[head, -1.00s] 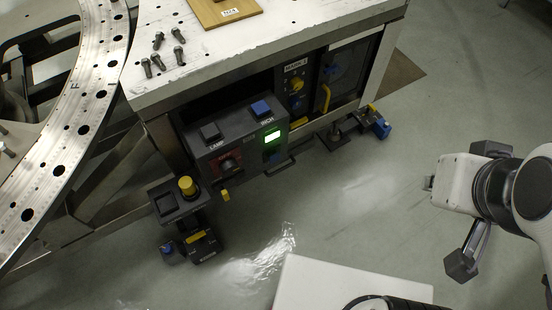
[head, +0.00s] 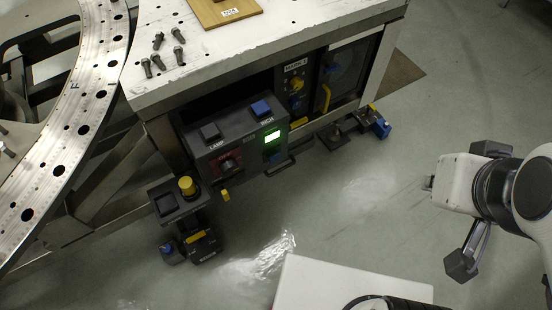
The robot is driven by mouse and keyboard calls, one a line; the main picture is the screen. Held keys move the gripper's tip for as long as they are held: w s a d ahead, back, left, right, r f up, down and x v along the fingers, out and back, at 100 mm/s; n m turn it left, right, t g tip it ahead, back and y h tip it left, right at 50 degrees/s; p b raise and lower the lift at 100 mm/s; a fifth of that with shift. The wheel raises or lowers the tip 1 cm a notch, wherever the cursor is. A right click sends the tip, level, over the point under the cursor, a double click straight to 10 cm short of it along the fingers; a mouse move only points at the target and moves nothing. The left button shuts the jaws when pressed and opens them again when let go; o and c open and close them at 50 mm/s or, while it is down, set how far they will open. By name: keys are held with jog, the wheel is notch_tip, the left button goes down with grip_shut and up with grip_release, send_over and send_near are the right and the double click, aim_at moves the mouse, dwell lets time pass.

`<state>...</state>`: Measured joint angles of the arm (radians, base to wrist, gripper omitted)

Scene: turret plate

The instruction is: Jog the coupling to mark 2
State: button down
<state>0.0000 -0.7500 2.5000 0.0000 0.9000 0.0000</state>
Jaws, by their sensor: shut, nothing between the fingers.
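A dark control box (head: 237,140) hangs under the front edge of the white table. Its top has a dark button by the label LAMP (head: 210,131) and a blue button by the label INCH (head: 261,108). Its front has a lit green display (head: 272,137) and a dark knob on a red patch (head: 229,163). A large metal ring (head: 97,82) with holes and a letter F curves along the left. I cannot tell which part is the coupling. My gripper (head: 462,266) is at the right, shut and empty, over the floor, well apart from the box.
A panel labelled MARK (head: 296,68) with a yellow knob sits right of the box. A yellow-knobbed pedestal (head: 188,186) stands left of it. Several bolts (head: 158,62) lie on the table (head: 265,40). Floor between gripper and box is clear; a white slab (head: 330,283) is below.

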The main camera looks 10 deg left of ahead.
jog(key=shift+a, duration=0.15)
jog(key=w+a+f+n+g, duration=0.2)
jog(key=a+f, duration=0.6)
jog(key=f, duration=0.4)
jog(key=w+a+f+n+g, duration=0.1)
jog(key=a+f+g, duration=0.2)
jog(key=a+f, duration=0.7)
jog(key=w+a+f+n+g, duration=0.2)
jog(key=a+f, duration=0.4)
jog(key=f, duration=0.8)
notch_tip(320, 180, down, 26)
jog(key=d+t+h, duration=0.1)
jog(key=d+t, duration=0.1)
jog(key=t, duration=0.4)
jog(key=w+d+t, duration=0.2)
jog(key=w+t, duration=0.3)
jog(key=w, duration=0.2)
jog(key=w+a+r+t+y, duration=0.1)
jog(key=w+a+r+t, duration=0.2)
jog(key=r, duration=0.6)
jog(key=w+t, duration=0.2)
jog(key=w, duration=0.1)
jog(key=shift+n+y, duration=0.3)
jog(key=shift+n, duration=0.1)
